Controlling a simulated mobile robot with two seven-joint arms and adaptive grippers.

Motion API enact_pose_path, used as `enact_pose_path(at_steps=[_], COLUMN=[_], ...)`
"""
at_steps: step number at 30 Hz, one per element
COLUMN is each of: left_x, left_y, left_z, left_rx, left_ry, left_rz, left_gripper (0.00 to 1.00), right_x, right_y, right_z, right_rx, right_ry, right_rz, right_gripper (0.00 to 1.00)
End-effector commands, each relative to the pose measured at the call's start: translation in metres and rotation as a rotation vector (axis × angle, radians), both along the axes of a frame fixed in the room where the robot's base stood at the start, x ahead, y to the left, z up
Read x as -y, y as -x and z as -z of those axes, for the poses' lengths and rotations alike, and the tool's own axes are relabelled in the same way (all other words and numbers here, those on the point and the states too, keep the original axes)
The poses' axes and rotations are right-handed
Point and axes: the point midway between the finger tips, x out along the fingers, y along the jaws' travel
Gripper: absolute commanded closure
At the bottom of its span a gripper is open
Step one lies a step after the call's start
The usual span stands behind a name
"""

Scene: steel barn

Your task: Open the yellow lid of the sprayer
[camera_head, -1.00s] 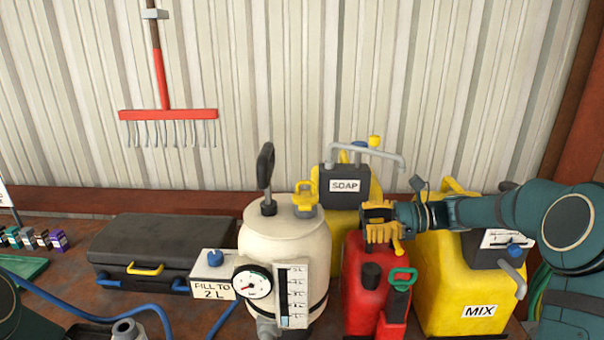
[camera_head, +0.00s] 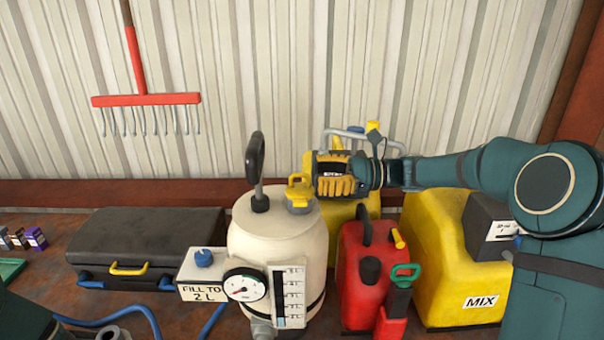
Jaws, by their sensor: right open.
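The sprayer (camera_head: 268,240) is a cream tank with a black pump handle, a round gauge and a level scale, standing upright on the bench. Its yellow lid (camera_head: 299,188) sits on top at the right, and looks seated on its neck. My right gripper (camera_head: 318,178), with yellow and black fingers, reaches in from the right and is open. Its fingertips are right beside the lid; I cannot tell whether they touch it. A dark part of my left arm (camera_head: 22,318) shows at the lower left corner, but its gripper is out of view.
A red can (camera_head: 362,280) and a yellow MIX container (camera_head: 440,270) stand right of the sprayer, under my right arm. A yellow container (camera_head: 345,216) stands behind. A dark case (camera_head: 145,240) and a "FILL TO 2 L" box (camera_head: 203,272) are to the left.

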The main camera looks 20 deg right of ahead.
Motion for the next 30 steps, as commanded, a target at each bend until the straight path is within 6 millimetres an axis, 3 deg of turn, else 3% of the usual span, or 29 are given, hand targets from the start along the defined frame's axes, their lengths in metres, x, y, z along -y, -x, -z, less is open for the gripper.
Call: enact_pose_path(at_steps=[7,20,23,24,30], left_x=[0.0,0.0,0.0,0.0,0.0], left_y=[0.0,0.0,0.0,0.0,0.0], left_z=[-0.002,-0.003,-0.003,-0.003,-0.002], left_rx=[0.0,0.0,0.0,0.0,0.0], left_ry=[0.001,0.001,0.001,0.001,0.001], left_rz=[0.0,0.0,0.0,0.0,0.0], left_gripper=[0.28,0.28,0.28,0.28,0.28], right_x=[-0.032,-0.039,-0.039,-0.039,-0.039], right_y=[-0.009,-0.011,-0.011,-0.011,-0.011], right_z=[0.0,0.001,0.001,0.001,0.0], right_rx=[-0.002,-0.001,-0.001,-0.001,-0.001], right_ry=[0.0,0.0,0.0,0.0,0.0], right_rz=[-0.002,0.0,0.0,0.0,0.0], right_gripper=[0.61,0.58,0.93,1.0,1.0])
